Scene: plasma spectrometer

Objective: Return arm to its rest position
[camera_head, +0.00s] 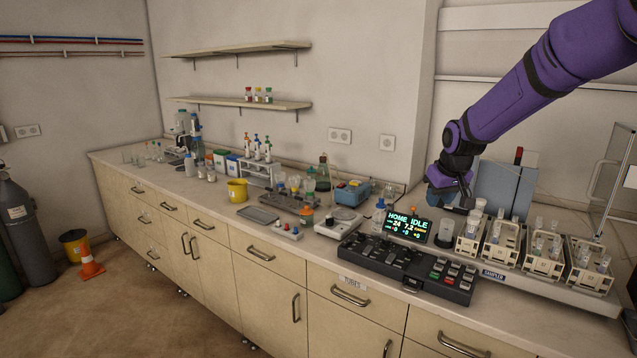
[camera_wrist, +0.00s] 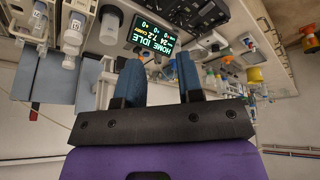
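My purple arm reaches in from the upper right in the head view, over the right part of the bench. My gripper (camera_head: 450,188) hangs above the bench behind the small display (camera_head: 408,225), which reads "HOME IDLE". In the wrist view my gripper (camera_wrist: 160,80) shows two blue fingers standing apart with nothing between them. The display (camera_wrist: 152,40) appears beyond the fingertips in that view. The spectrometer's sampler (camera_head: 560,290) holds several racks of vials (camera_head: 503,243) to the right of my gripper.
A black control panel (camera_head: 405,268) with buttons lies at the bench's front edge. A blue-grey panel (camera_head: 500,188) stands close behind my gripper. Glassware, a yellow beaker (camera_head: 237,190) and a blue box (camera_head: 352,192) stand farther left.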

